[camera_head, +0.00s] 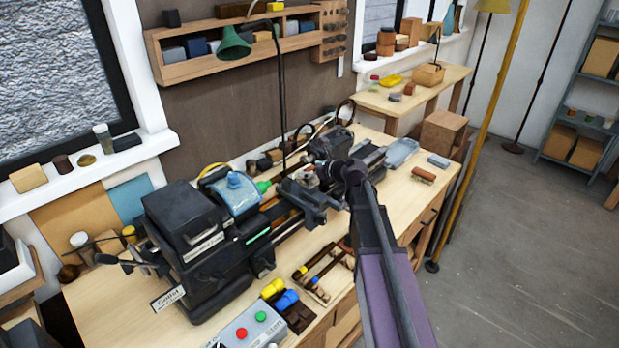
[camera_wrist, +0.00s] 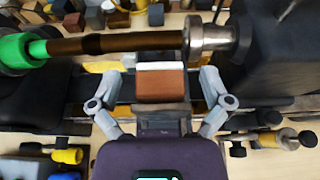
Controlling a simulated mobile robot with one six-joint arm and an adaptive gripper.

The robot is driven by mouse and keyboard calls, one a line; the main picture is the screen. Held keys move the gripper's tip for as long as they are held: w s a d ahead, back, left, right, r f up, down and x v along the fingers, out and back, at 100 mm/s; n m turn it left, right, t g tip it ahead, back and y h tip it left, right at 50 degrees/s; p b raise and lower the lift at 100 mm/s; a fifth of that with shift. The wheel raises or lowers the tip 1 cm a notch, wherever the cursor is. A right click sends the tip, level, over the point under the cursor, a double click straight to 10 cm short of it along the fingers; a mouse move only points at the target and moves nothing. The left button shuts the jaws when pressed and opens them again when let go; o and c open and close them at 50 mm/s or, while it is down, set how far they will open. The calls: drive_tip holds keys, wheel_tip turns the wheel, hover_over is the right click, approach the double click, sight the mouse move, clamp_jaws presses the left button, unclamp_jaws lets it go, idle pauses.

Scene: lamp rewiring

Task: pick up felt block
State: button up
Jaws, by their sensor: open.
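A rust-brown block with a white strip along its far edge (camera_wrist: 161,84) shows in the wrist view. It is the likeliest felt block, but I cannot be sure. My gripper (camera_wrist: 161,77) is open, with one grey finger on each side of this block and a clear gap at both sides. I cannot tell the height between the fingers and the block. In the head view my gripper (camera_head: 326,172) is over the lathe at the middle of the bench, and the block there is hidden or too small to make out.
A dark rod with a green end (camera_wrist: 95,44) and a metal chuck (camera_wrist: 208,33) lie just beyond the fingers. A black machine (camera_head: 190,240) and a control box (camera_head: 250,325) stand left on the bench. A reddish-brown piece (camera_head: 423,174) and a grey-blue block (camera_head: 439,161) lie at the right.

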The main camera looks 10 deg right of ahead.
sight(309, 168)
idle(0.5)
drive_tip(key=c, duration=1.3)
drive_tip(key=shift+o, duration=0.2)
drive_tip(key=shift+r, duration=0.25)
wheel_tip(309, 168, up, 18)
drive_tip(key=p, duration=1.8)
drive_tip(key=shift+f, duration=0.25)
